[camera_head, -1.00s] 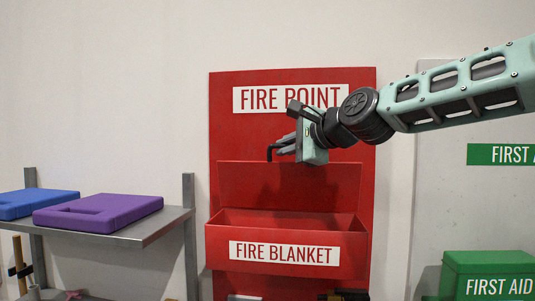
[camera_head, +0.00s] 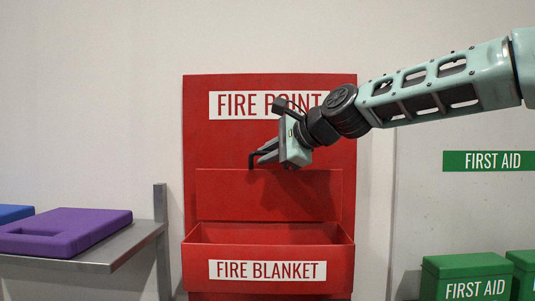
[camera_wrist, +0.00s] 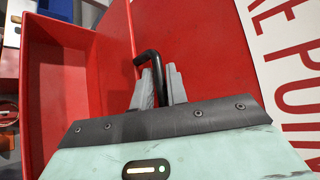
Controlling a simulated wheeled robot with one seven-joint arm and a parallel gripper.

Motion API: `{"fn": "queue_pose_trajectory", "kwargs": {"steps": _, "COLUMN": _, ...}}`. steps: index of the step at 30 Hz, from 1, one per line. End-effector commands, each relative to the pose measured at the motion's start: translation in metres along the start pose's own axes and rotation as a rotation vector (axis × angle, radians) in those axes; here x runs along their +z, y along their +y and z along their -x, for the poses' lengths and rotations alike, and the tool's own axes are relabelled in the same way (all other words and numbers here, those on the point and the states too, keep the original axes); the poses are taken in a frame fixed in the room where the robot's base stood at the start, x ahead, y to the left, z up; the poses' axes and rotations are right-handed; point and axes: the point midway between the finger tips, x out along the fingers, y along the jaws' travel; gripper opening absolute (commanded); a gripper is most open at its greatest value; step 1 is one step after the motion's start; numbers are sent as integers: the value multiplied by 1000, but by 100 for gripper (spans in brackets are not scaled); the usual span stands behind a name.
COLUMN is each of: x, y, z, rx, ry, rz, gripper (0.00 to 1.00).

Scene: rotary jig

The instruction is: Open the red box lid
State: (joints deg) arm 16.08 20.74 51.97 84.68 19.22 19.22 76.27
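The red box (camera_head: 268,246), labelled FIRE BLANKET, is mounted on a red FIRE POINT panel. Its top is open, and the inside also shows in the wrist view (camera_wrist: 60,95). The red lid (camera_head: 268,200) stands upright behind the opening, close to the panel. A black hooked handle (camera_wrist: 152,58) is at the lid's upper edge; it also shows in the head view (camera_head: 252,160). My gripper (camera_head: 265,157) is at the handle's height. In the wrist view, its grey fingers (camera_wrist: 159,88) are closed around the handle, one on each side.
A grey metal shelf (camera_head: 140,240) to the left carries a purple case (camera_head: 75,230) and a blue one (camera_head: 12,213). Green first aid boxes (camera_head: 465,268) stand at the lower right. The space in front of the red box is clear.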

Motion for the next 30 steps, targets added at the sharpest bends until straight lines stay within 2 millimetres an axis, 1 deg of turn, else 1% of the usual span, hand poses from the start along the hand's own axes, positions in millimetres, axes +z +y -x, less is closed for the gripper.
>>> {"fn": "queue_pose_trajectory", "kwargs": {"steps": 1, "x": 0, "y": 1, "z": 0, "rx": 1, "ry": 0, "rz": 0, "gripper": 30}}
{"fn": "queue_pose_trajectory", "kwargs": {"steps": 2, "x": 0, "y": 1, "z": 0, "rx": 1, "ry": 0, "rz": 0, "gripper": 33}}
{"fn": "queue_pose_trajectory", "kwargs": {"steps": 9, "x": 0, "y": 1, "z": 0, "rx": 1, "ry": 0, "rz": 0, "gripper": 33}}
{"fn": "queue_pose_trajectory", "kwargs": {"steps": 14, "x": -3, "y": 2, "z": 9, "rx": -1, "ry": 3, "rz": 0, "gripper": 33}}
{"fn": "queue_pose_trajectory", "kwargs": {"steps": 17, "x": -4, "y": 3, "z": 22, "rx": -3, "ry": 5, "rz": 1, "gripper": 33}}
{"fn": "queue_pose_trajectory", "kwargs": {"steps": 23, "x": -4, "y": 4, "z": 57, "rx": -5, "ry": 6, "rz": 3, "gripper": 33}}
{"fn": "queue_pose_trajectory", "kwargs": {"steps": 29, "x": -4, "y": 5, "z": 94, "rx": -7, "ry": 9, "rz": 3, "gripper": 33}}
{"fn": "queue_pose_trajectory", "kwargs": {"steps": 30, "x": -5, "y": 5, "z": 103, "rx": -7, "ry": 11, "rz": 3, "gripper": 33}}
